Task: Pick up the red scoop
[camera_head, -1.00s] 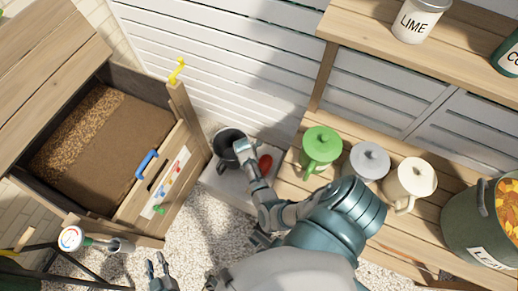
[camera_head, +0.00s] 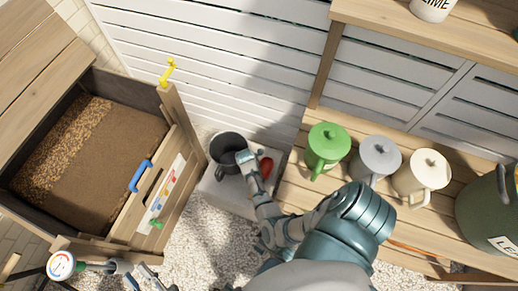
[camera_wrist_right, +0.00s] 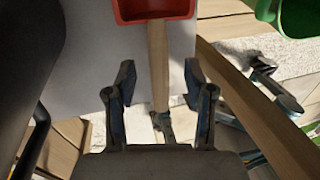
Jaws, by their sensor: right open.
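The red scoop (camera_head: 265,167) lies on a pale slab beside a dark pot, partly hidden by my right arm in the head view. In the right wrist view, its red head (camera_wrist_right: 152,9) is at the top and its wooden handle (camera_wrist_right: 158,65) runs down between the fingers. My right gripper (camera_wrist_right: 160,85) is open, with one finger on each side of the handle and visible gaps to both. My left gripper (camera_head: 140,278) is at the bottom left of the head view, its fingers apart and empty, far from the scoop.
The dark pot (camera_head: 229,143) stands just left of the scoop on the pale slab (camera_head: 222,192).

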